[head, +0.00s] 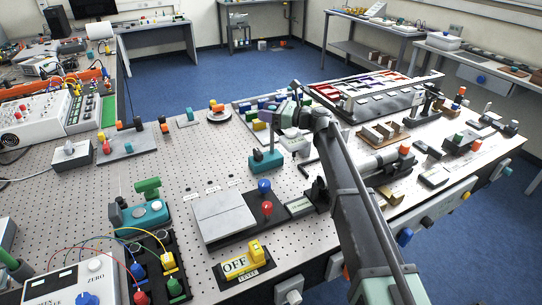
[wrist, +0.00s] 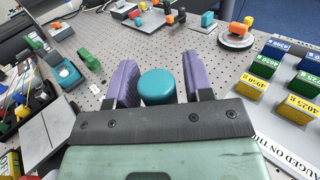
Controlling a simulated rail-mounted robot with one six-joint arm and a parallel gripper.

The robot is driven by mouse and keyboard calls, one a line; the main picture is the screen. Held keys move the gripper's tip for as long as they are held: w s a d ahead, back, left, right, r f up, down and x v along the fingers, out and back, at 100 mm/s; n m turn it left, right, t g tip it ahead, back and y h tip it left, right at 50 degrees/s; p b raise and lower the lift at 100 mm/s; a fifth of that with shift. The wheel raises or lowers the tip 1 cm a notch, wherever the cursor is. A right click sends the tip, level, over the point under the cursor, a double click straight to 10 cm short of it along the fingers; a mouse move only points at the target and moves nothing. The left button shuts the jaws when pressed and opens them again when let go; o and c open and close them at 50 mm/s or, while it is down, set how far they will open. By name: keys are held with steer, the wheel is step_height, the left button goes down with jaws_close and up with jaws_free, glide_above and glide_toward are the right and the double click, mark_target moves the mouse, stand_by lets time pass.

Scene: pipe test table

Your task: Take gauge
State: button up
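A teal round-topped piece (wrist: 157,87) sits between the two purple fingers of my gripper (wrist: 158,80) in the wrist view. The fingers stand apart, with a visible gap on the right side of the piece; the left finger is close to it, and contact cannot be told. A teal block (head: 265,160) stands on the perforated table below the end of my arm in the head view and seems to be the same thing. No label marks it as the gauge. Its lower part is hidden by my gripper in the wrist view. My gripper's fingertips are hard to make out in the head view.
Labelled yellow, green and blue blocks (wrist: 258,85) stand on a grey plate at right. An orange-topped round piece (wrist: 238,33) is beyond them. A green-handled teal device (head: 148,195) and a grey plate (head: 222,215) stand at left and front. Bare perforated table (head: 215,150) lies between.

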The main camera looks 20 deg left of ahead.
jaws_close()
stand_by(1.2)
